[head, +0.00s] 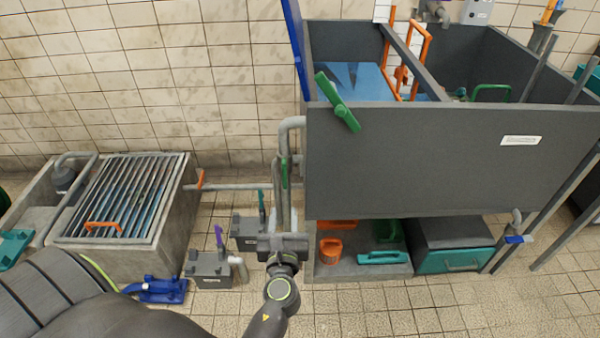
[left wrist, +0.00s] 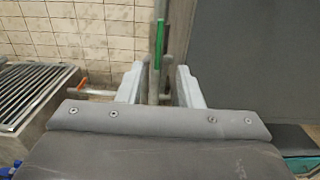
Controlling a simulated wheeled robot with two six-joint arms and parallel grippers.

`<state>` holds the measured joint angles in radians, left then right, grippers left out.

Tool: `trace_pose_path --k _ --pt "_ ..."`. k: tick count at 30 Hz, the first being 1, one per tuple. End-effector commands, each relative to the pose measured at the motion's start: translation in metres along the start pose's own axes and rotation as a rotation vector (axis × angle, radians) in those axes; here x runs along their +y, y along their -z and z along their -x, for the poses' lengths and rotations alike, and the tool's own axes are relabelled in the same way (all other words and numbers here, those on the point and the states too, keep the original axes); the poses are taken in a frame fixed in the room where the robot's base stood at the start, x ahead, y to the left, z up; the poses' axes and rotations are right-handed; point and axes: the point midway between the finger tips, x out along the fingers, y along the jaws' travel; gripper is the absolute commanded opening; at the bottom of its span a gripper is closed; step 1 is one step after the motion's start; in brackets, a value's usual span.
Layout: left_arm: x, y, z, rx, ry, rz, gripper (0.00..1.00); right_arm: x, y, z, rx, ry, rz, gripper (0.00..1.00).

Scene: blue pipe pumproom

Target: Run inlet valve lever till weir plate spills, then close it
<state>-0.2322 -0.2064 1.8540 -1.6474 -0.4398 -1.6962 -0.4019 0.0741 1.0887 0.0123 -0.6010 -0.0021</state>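A slim upright green lever (head: 284,172) sits on the grey vertical pipe left of the tank; I take it for the inlet valve lever. It also shows in the left wrist view (left wrist: 160,42), beyond and between my fingertips. My left gripper (head: 283,236) is open below it, its pale fingers (left wrist: 158,88) apart on either side of the pipe; I cannot tell if they touch it. The grey tank (head: 430,165) holds blue water (head: 355,80) in its left compartment. A grey divider (head: 415,62), apparently the weir plate, stands right of the water. No spill over it is visible. My right gripper is not in view.
A larger green lever (head: 338,102) leans across the tank's front rim. An orange frame (head: 418,48) stands by the divider. A grated pit (head: 120,200) lies left. Grey boxes (head: 209,268) and a blue clamp-like object (head: 160,290) are on the floor. A shelf with orange and green items is under the tank.

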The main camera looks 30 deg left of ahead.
Motion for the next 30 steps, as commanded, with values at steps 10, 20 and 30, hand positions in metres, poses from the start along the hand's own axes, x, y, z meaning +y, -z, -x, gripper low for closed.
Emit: trace_pose_path --k 10,20,30 --pt "-0.001 -0.004 -0.048 -0.009 0.003 -0.010 0.33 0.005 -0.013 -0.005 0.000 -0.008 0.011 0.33" --pt "0.000 -0.003 -0.119 -0.006 0.000 -0.008 0.33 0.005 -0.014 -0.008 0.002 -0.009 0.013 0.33" --pt "0.000 -0.001 -0.167 -0.003 0.001 -0.005 0.33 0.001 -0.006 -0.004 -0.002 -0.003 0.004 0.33"
